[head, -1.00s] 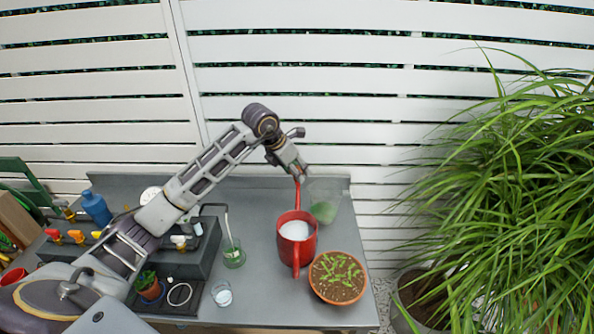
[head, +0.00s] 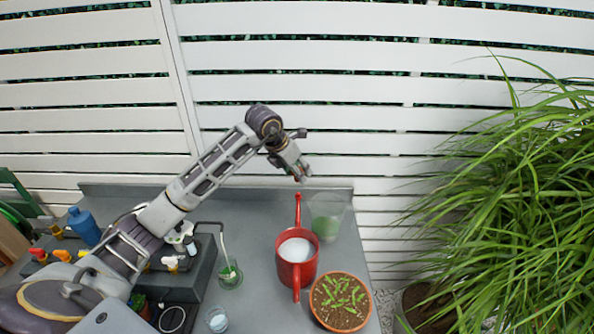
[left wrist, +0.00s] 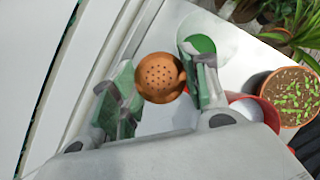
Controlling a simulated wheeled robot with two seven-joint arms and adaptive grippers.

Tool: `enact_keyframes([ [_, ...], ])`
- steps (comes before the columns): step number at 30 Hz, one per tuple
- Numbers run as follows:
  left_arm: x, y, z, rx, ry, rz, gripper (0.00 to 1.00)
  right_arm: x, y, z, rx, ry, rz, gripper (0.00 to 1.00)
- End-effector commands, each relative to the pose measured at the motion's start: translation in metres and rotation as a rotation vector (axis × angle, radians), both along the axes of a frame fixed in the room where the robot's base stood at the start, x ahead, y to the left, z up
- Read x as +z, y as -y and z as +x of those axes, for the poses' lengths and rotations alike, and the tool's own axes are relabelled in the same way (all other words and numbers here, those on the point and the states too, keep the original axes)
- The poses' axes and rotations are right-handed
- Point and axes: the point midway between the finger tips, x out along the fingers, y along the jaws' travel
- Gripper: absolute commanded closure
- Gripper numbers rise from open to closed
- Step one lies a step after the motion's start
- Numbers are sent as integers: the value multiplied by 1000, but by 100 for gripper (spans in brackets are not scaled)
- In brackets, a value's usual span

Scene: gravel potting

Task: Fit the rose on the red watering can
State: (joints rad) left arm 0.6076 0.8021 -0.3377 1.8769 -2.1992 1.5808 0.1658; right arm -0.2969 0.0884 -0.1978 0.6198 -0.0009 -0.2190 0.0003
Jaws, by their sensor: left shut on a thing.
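The red watering can (head: 286,272) stands upright on the grey bench, full of something white. Its spout (head: 298,208) points to the back of the bench. My left gripper (head: 301,174) is above and behind the spout tip, with a visible gap between them in the head view. In the left wrist view it is shut on the copper-coloured rose (left wrist: 158,76), whose round holed face is towards the camera. Part of the can (left wrist: 265,110) shows there behind the right finger. The spout tip is hidden in that view. My right gripper is not in view.
A large grassy plant (head: 510,190) fills the right.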

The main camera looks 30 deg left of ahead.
Motion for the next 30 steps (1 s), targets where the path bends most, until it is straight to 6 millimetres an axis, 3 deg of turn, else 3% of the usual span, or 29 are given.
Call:
enact_keyframes([
  [20,-31,0,0,0,1,-1,77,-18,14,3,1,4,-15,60],
  [30,-48,0,0,0,0,0,77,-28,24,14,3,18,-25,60],
])
